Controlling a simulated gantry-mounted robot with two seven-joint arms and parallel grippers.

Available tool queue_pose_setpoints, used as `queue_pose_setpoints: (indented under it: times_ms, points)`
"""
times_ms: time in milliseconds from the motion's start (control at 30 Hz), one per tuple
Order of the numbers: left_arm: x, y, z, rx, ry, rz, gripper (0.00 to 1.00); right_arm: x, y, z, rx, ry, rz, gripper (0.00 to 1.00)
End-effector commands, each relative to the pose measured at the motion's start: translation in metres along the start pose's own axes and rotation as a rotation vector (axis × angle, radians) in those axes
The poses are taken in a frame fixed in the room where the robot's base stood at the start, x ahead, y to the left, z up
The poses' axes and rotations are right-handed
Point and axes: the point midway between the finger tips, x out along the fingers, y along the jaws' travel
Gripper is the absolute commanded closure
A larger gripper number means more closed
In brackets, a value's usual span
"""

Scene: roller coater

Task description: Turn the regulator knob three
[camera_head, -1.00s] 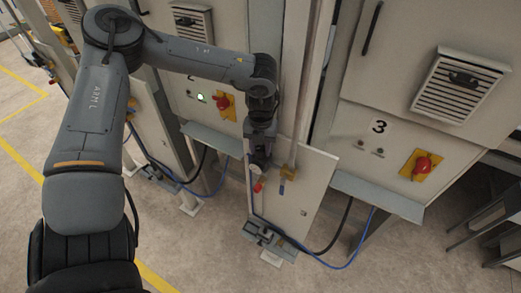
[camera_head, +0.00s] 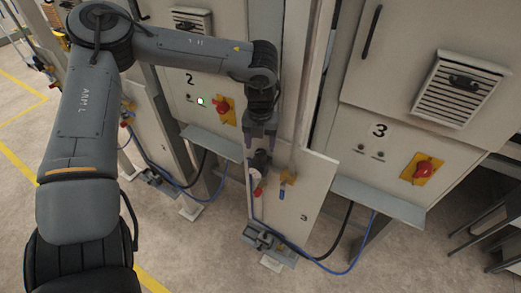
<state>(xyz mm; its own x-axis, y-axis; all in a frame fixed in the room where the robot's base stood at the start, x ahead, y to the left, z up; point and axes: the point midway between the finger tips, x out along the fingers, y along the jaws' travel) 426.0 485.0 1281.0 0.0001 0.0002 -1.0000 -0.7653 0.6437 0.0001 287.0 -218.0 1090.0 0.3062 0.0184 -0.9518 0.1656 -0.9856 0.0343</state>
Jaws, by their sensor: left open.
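The regulator is on the narrow grey panel marked 3 (camera_head: 312,190), left of the cabinet labelled 3. Its dark knob (camera_head: 262,158) shows on top, with a pale round gauge and a red part (camera_head: 258,191) below it. My left gripper (camera_head: 262,143) points down just above the knob, its fingers open and spread. I cannot tell whether a finger touches the knob. My right gripper is out of view.
A red switch on a yellow plate (camera_head: 422,170) is on cabinet 3, another (camera_head: 225,109) on cabinet 2. A blue hose (camera_head: 335,271) runs low. A bare floor lies in front.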

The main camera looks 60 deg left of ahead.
Motion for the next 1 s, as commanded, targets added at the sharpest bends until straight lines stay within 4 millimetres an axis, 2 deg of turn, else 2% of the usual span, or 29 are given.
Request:
queue_pose_setpoints:
  times_ms: [200, 400, 600, 1000]
  points:
    - [-0.038, -0.001, 0.001, -0.001, -0.004, -0.002, 0.35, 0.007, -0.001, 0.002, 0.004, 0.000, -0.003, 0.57]
    - [-0.060, 0.000, 0.000, -0.001, -0.002, 0.000, 0.35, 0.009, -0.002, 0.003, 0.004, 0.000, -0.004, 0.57]
    - [-0.069, 0.000, 0.000, -0.002, -0.001, 0.000, 0.35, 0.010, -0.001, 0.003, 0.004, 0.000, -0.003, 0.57]
    - [-0.069, 0.000, 0.000, -0.001, 0.000, 0.001, 0.35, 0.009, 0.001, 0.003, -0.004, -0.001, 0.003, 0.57]
